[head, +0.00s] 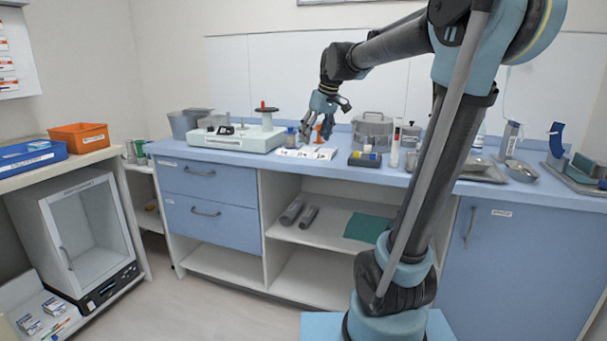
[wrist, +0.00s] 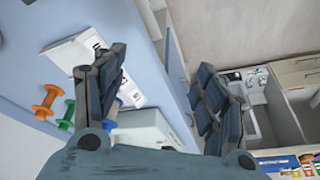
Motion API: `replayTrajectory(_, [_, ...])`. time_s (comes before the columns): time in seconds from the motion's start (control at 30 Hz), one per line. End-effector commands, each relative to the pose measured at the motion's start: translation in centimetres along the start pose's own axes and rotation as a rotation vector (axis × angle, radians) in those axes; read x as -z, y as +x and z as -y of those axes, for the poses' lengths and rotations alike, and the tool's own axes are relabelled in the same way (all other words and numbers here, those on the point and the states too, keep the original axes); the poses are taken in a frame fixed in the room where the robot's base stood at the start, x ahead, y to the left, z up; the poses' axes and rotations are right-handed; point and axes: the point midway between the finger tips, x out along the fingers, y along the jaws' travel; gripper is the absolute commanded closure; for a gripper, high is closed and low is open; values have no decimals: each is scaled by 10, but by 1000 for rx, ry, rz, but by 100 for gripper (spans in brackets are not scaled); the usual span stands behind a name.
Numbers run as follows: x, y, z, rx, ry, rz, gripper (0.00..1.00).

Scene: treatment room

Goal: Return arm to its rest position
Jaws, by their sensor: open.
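My arm reaches from my base over the blue counter (head: 230,159). My gripper (head: 322,123) is above the counter's middle, pointing down, near white printed cards (head: 308,153). In the wrist view, the two dark fingers of my gripper (wrist: 155,95) are spread apart with nothing between them. A blue piece (wrist: 108,125) is partly hidden by a finger.
A pale device (head: 237,139) stands left of my gripper. A clear round container (head: 371,131) and a dark tray of small blocks (head: 364,159) stand to the right. Metal trays (head: 521,170) lie farther right. An orange bin (head: 79,135) stands on the left bench. Floor at front left is clear.

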Motion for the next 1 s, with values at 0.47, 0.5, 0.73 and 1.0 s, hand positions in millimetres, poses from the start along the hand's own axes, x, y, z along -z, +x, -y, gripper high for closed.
replayTrajectory(0.47, [-191, 36, 18, -85, 281, 71, 35])
replayTrajectory(0.5, [-206, 41, 20, -92, 306, 76, 35])
replayTrajectory(0.73, [-293, 76, 38, -136, 443, 106, 35])
replayTrajectory(1.0, [-371, 118, 56, -182, 577, 133, 35])
